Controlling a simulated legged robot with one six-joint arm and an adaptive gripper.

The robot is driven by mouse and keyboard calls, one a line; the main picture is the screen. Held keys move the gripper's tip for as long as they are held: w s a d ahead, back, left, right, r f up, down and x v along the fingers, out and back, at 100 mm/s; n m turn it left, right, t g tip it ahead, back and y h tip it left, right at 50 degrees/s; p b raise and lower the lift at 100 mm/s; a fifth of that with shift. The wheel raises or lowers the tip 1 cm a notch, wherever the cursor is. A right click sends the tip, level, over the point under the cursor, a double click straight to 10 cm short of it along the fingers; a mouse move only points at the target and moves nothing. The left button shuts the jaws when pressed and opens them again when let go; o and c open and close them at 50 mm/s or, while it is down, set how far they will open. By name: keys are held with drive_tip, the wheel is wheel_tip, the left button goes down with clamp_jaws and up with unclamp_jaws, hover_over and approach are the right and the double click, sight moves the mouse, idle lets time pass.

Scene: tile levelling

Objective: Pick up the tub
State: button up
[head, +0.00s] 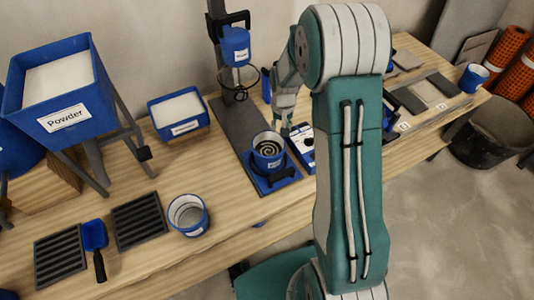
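Several blue tubs are in view, and I cannot tell which one the task means. One blue tub (268,163) with a dark and white spiral inside stands on the blue base of a mixing stand. An open tub (189,217) with a pale inside stands at the front edge of the bench. Another blue tub (472,79) stands at the far right end. My gripper (285,131) points down just behind and right of the spiral tub. It is small and partly hidden by my arm, so its opening and any contact are unclear.
The wooden bench (145,265) also bears a powder hopper (60,90) on legs, a white-filled blue container (180,112), dark ribbed mats (140,221) and a blue scoop (95,237). The stand (235,95) rises behind the spiral tub. A dark bucket (490,140) is on the floor at right.

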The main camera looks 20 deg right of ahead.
sight(282, 148)
drive_tip(key=f, duration=0.5)
drive_tip(key=d+f, duration=0.1)
drive_tip(key=f, duration=0.1)
drive_tip(key=shift+w+f, duration=0.2)
drive_tip(key=shift+f, duration=0.2)
drive_tip(key=shift+a+f, duration=0.15)
drive_tip(key=shift+f, duration=0.45)
drive_tip(key=f, duration=0.4)
drive_tip(key=shift+d+f, duration=0.2)
drive_tip(key=shift+f, duration=0.2)
clamp_jaws()
